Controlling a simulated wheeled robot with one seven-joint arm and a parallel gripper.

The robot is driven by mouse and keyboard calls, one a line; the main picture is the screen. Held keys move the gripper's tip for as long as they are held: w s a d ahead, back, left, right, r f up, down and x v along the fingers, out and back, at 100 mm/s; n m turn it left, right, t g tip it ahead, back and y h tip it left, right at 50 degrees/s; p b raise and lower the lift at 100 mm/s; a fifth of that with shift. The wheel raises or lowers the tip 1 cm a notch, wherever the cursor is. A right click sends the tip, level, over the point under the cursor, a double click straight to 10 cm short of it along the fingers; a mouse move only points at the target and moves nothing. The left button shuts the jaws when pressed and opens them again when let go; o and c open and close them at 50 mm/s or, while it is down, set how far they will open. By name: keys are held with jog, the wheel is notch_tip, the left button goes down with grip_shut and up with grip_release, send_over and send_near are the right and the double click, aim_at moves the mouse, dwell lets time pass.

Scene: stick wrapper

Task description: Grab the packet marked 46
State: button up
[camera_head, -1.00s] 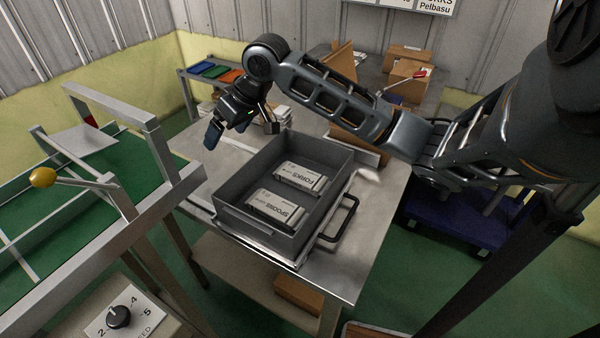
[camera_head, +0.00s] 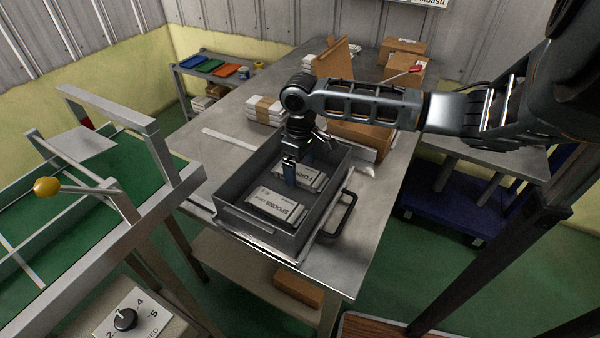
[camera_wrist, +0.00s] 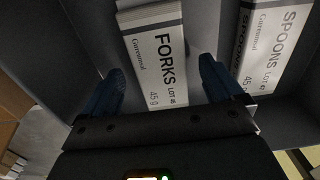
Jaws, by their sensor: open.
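Two white printed packets lie in a grey metal tray (camera_head: 235,186). The spoons packet (camera_head: 275,207) is nearer in the head view and shows at the right in the wrist view (camera_wrist: 268,45). The forks packet (camera_head: 314,181) lies behind it, partly hidden by my gripper. In the wrist view the forks packet (camera_wrist: 160,62) reads "FORKS", "45 g" and a small lot number that I cannot read surely. The spoons lot number is also unclear. My gripper (camera_head: 298,174) points down into the tray over the forks packet. Its blue fingers are open, one to each side of that packet.
The tray's walls stand close around the packets, with a black handle (camera_head: 342,213) at its right. Cardboard boxes (camera_head: 362,142) and banded white packets (camera_head: 263,110) stand behind on the metal table (camera_head: 215,155). A green-bedded conveyor (camera_head: 60,215) is at the left.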

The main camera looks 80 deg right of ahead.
jog(key=shift+f, duration=0.45)
jog(key=c, duration=1.1)
jog(key=shift+c, duration=0.2)
